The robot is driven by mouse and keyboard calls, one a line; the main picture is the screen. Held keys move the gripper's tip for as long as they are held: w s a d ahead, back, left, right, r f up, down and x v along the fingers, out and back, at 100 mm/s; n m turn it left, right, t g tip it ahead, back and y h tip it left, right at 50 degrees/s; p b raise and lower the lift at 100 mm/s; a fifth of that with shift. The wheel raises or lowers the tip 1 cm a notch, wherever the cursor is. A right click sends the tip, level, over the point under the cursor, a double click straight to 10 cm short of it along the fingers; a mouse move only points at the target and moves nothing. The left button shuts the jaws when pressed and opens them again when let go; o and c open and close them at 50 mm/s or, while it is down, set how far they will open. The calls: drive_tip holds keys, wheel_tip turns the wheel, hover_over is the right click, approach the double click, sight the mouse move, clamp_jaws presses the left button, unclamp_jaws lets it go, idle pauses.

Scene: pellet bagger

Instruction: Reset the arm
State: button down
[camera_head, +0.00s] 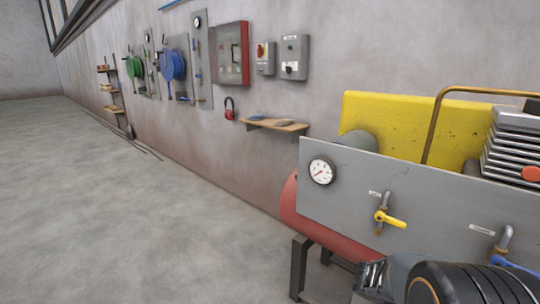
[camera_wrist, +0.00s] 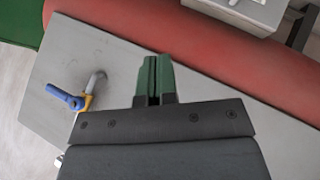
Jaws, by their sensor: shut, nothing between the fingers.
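My gripper (camera_wrist: 154,80) shows in the wrist view with its two green fingers together and nothing between them. It is over the grey panel (camera_wrist: 120,60) in that view, with the red tank (camera_wrist: 200,62) beyond. A blue-handled valve (camera_wrist: 66,96) is to the left of the fingers, apart from them. In the head view my arm comes in at the bottom right, in front of the compressor's grey panel (camera_head: 345,205), and the fingers are hard to make out there.
The panel carries a gauge (camera_head: 321,171), a yellow-handled valve (camera_head: 390,219) and a blue-handled valve (camera_head: 512,265). A yellow guard (camera_head: 400,120) and a finned motor (camera_head: 515,145) stand behind. Wall boxes (camera_head: 230,55) and a small shelf (camera_head: 272,125) are farther off. The floor at left is clear.

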drive_tip(key=s+a+r+n+y+p, duration=0.2)
drive_tip(key=a+r+p, duration=0.4)
drive_tip(key=r, duration=0.6)
drive_tip(key=s+a+r+n+t+y+p, duration=0.1)
drive_tip(key=s+a+r+n+y+p, duration=0.1)
drive_tip(key=s+a+r+y+p, duration=0.2)
drive_tip(key=s+a+r+n+y+p, duration=0.2)
drive_tip(key=a+r+p, duration=0.7)
drive_tip(key=r+p, duration=0.6)
wheel_tip(320, 180, up, 6)
drive_tip(key=shift+s+a+r+y, duration=0.15)
drive_tip(key=shift+s+a+y, duration=0.1)
drive_tip(key=shift+s+y, duration=0.65)
drive_tip(key=shift+s+h, duration=0.3)
